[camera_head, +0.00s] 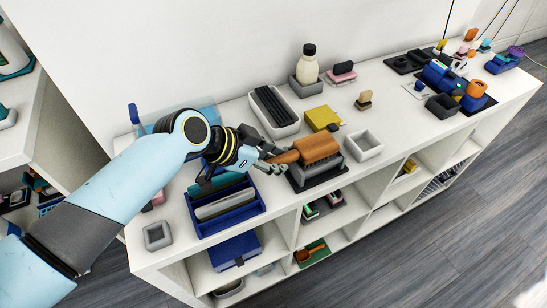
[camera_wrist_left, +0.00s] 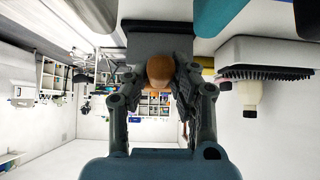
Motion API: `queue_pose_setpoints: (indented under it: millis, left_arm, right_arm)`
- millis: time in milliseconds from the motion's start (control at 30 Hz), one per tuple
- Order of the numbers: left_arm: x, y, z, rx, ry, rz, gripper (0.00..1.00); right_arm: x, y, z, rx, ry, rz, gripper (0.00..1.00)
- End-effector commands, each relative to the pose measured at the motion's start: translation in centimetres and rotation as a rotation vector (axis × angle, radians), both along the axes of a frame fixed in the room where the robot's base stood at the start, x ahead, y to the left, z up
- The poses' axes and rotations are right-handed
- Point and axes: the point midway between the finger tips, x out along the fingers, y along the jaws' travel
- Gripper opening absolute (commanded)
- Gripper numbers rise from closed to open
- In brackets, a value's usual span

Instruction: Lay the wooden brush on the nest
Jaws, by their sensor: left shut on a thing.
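The wooden brush (camera_head: 317,148) is orange-brown, with a broad head and a narrower handle pointing left to my gripper. My left gripper (camera_head: 277,160) is shut on the handle. The brush head is over a grey block-like nest (camera_head: 322,172) on a black mat; whether they touch, I cannot tell. In the left wrist view the brush's orange-brown handle end (camera_wrist_left: 160,70) shows between the two dark fingers. My right gripper is in neither view.
A white tray with black bristles (camera_head: 272,108) lies behind, and an empty pale square box (camera_head: 364,145) stands right of the nest. A yellow block (camera_head: 322,118) is behind the brush. A blue rack (camera_head: 226,208) stands left, near the shelf's front edge.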

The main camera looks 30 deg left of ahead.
Motion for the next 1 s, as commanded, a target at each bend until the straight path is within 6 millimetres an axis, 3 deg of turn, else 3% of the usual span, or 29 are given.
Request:
queue_pose_setpoints:
  millis: [100, 133, 333, 667, 1000]
  left_arm:
    - [0.1, 0.0, -0.1, -0.001, -0.002, 0.000, 0.00]
    - [0.1, 0.0, -0.1, -0.001, -0.002, 0.001, 0.26]
    - [0.0, 0.0, -0.1, -0.001, -0.001, 0.000, 0.51]
    - [-0.3, 0.3, 0.2, 0.001, 0.000, 0.001, 0.51]
    - [-4.0, 3.3, 4.9, 0.005, -0.001, -0.002, 0.51]
  right_arm:
    - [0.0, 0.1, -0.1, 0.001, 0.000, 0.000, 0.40]
    - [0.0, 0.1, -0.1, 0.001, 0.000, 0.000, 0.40]
    - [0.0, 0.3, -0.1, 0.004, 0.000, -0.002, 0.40]
    - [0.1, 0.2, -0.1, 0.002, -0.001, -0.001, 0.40]
    - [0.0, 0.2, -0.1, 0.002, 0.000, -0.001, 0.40]
